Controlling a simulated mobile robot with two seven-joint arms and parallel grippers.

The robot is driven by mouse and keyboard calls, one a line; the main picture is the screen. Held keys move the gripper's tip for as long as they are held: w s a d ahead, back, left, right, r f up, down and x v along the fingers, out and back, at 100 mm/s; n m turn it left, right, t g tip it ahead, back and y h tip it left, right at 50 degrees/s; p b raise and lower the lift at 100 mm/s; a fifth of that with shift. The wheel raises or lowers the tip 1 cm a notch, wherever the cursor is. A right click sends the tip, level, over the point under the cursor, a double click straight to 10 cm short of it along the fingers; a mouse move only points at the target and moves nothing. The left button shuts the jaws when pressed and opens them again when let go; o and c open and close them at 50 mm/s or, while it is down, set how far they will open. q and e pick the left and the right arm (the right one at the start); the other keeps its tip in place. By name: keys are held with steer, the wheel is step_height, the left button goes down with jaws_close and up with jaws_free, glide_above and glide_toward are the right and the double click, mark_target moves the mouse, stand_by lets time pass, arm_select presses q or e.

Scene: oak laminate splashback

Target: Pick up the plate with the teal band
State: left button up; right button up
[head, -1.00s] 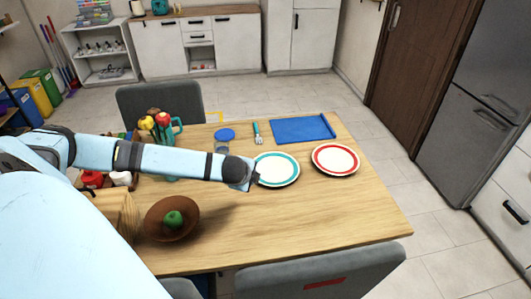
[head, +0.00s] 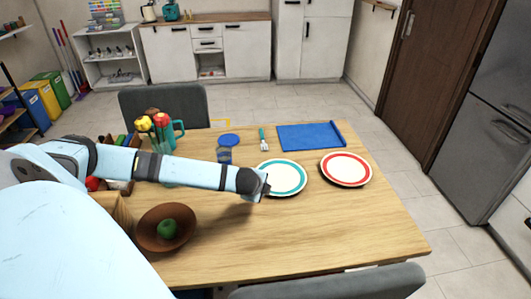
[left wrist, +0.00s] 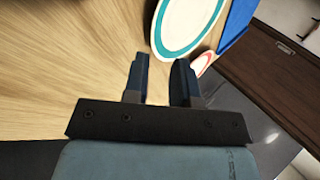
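The plate with the teal band (head: 283,178) lies flat on the wooden table, white with a teal ring near its rim. My left gripper (head: 264,190) is at the plate's left edge in the head view. Whether it touches the rim I cannot tell there. In the left wrist view the two fingers of the left gripper (left wrist: 160,74) stand apart with nothing between them. The teal-banded plate (left wrist: 187,28) lies just beyond the fingertips, apart from them. My right gripper is in neither view.
A red-banded plate (head: 346,168) lies to the right. A brown bowl (head: 150,232) with a green apple (head: 167,229) stands front left. The front right of the table (head: 350,225) is clear.

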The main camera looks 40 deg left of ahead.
arm_select(q)
steer(key=x, duration=1.1)
steer(key=shift+b, duration=0.35)
jaws_close()
